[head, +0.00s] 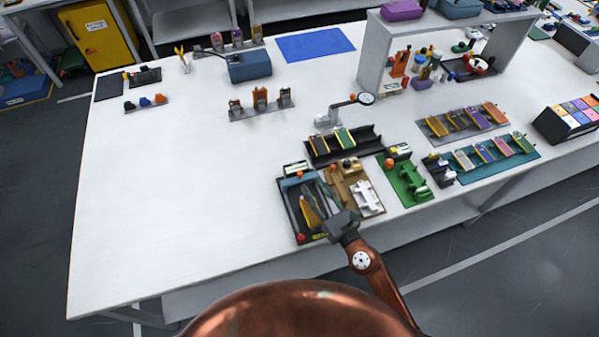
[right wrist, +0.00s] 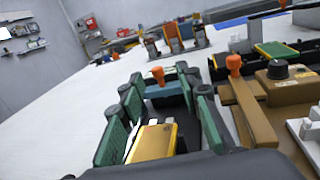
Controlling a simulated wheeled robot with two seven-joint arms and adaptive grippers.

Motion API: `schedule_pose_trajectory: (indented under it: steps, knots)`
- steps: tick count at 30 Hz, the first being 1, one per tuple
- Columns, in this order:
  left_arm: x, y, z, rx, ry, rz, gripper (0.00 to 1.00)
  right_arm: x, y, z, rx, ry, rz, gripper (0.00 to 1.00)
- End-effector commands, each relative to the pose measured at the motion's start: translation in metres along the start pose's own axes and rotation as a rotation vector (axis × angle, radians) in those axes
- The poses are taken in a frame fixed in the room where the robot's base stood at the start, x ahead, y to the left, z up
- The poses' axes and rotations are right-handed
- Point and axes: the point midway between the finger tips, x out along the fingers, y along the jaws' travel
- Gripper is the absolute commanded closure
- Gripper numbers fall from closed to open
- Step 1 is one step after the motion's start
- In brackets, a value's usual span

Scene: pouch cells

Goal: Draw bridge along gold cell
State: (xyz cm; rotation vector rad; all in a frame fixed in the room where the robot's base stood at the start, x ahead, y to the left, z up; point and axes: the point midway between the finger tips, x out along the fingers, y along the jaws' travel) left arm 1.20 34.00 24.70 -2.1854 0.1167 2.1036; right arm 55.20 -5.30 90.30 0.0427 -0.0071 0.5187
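The gold cell (head: 310,214) lies in a dark tray-like fixture (head: 287,208) near the table's front edge. It also shows in the right wrist view (right wrist: 154,141), low between my fingers. A teal crosspiece (head: 298,179), which looks like the bridge, sits at the fixture's far end. It shows beyond the cell in the right wrist view (right wrist: 165,89), with an orange knob (right wrist: 158,73) by it. My right gripper (head: 341,226) is over the fixture's near right corner, fingers apart. Its fingertips are hard to make out in the head view. My left gripper is not in view.
A brown fixture (head: 348,175) with a white part (head: 367,196) stands close on the right, a green one (head: 405,180) beyond it. A black rack (head: 365,140) with cells lies behind. The table's left half is largely clear.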

Motion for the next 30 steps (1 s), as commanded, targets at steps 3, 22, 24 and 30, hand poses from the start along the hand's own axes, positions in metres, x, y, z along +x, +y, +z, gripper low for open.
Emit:
schedule_pose_trajectory:
  steps: [3, 22, 24, 30]
  knots:
    - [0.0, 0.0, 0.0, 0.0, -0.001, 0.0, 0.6, 0.01, 0.006, -0.007, -0.044, 0.018, 0.022, 0.69]
    - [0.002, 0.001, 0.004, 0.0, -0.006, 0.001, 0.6, 0.08, 0.008, -0.008, -0.039, 0.018, 0.02, 0.69]
    - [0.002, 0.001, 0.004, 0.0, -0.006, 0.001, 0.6, 0.08, 0.008, -0.008, -0.039, 0.019, 0.02, 0.69]
    - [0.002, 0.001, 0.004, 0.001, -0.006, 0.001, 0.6, 0.08, 0.008, -0.008, -0.039, 0.018, 0.02, 0.72]
